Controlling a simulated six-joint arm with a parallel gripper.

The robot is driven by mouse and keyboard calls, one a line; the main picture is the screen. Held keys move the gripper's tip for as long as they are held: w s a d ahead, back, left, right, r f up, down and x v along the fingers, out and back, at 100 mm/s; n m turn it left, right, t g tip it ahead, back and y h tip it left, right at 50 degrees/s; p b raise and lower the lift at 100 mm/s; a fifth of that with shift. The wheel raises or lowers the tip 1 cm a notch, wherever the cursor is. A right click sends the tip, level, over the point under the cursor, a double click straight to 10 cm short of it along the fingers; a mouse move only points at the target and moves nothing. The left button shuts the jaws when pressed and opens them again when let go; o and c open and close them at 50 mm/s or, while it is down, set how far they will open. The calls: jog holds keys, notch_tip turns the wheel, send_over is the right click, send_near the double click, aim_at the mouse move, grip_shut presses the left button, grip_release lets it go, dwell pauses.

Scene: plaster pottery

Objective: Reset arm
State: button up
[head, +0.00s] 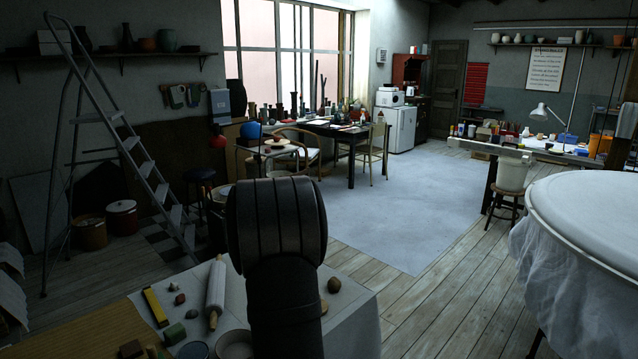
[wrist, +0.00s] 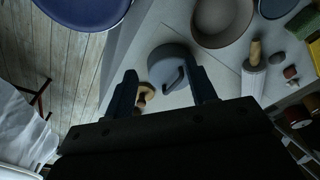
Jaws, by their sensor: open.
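My gripper (wrist: 161,72) shows in the wrist view with its two dark fingers spread apart and nothing held between them. A grey mug-like vessel (wrist: 168,60) lies beyond the fingertips on the pale tabletop, and a small wooden piece (wrist: 147,91) shows near the left finger. I cannot tell the exact gap between them and the fingers. In the head view my dark arm rises in the middle foreground and the fingers are hidden.
The worktable (head: 350,305) holds a rolling pin (head: 215,290), a yellow bar (head: 154,306), stones and bowls. The wrist view shows a brown-rimmed bowl (wrist: 222,18) and a blue round dish (wrist: 80,10). A large white cloth-draped round form (head: 595,215) stands right. A stepladder (head: 140,165) stands left.

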jog(key=s+d+f+m, duration=0.1)
jog(key=s+d+f, duration=0.2)
jog(key=d+f, duration=0.5)
jog(key=d, duration=0.3)
jog(key=shift+s+f, duration=0.25)
jog(key=shift+f, duration=0.15)
jog(key=shift+d+m, duration=0.1)
jog(key=shift+m, duration=0.2)
jog(key=w+a+r, duration=0.3)
jog(key=a+r, duration=0.1)
jog(key=r, duration=0.3)
jog(key=a+r+n, duration=0.1)
jog(key=a+n, duration=0.2)
jog(key=a, duration=1)
jog(key=shift+s+a+r+n, duration=0.15)
jog(key=shift+s+r+n, duration=0.1)
jog(key=shift+s+n, duration=0.05)
